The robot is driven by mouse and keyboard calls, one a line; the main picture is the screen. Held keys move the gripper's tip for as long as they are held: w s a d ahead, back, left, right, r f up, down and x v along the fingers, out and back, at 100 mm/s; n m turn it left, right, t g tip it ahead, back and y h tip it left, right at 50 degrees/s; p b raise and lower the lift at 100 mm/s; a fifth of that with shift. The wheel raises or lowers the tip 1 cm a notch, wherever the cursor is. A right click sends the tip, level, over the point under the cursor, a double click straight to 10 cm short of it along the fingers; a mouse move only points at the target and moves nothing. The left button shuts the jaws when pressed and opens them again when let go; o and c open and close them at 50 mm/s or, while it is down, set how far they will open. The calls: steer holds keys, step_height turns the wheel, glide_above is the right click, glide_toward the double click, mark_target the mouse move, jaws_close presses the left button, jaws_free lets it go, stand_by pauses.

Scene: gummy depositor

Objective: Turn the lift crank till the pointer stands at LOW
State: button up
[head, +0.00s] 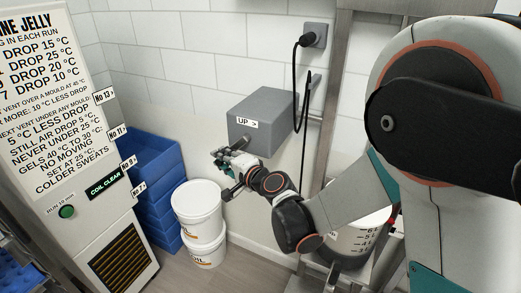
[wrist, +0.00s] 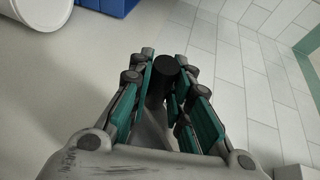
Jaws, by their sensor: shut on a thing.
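A grey lift box (head: 262,118) with a label reading "UP >" is on the white tiled wall in the head view. My gripper (head: 222,156) is at the lower left of this box. In the wrist view my gripper (wrist: 168,95) has its teal-padded fingers on both sides of a black crank knob (wrist: 166,78) and is shut on it. The crank's arm is mostly hidden behind my gripper. I see no pointer and no LOW mark in either view.
White buckets (head: 198,205) stand stacked on the floor below my gripper, beside stacked blue crates (head: 152,170). A white machine (head: 75,130) with printed text stands at left. A black cable (head: 296,85) hangs from a wall socket (head: 314,36).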

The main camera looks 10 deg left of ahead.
steer(key=d+f, duration=0.1)
steer(key=s+d, duration=0.1)
steer(key=shift+s+d+f, duration=0.15)
steer(key=shift+d+f, duration=0.15)
steer(key=shift+f, duration=0.05)
steer(key=d, duration=0.3)
steer(key=shift+s+d, duration=0.2)
steer(key=shift+s, duration=0.15)
steer(key=shift+d, duration=0.15)
steer(key=shift+o, duration=0.3)
steer(key=shift+s+d+r, duration=0.1)
steer(key=shift+d+r, duration=0.25)
steer(key=shift+d, duration=0.3)
steer(key=shift+s+d+r, duration=0.1)
steer(key=shift+d+r, duration=0.25)
steer(key=shift+d, duration=0.3)
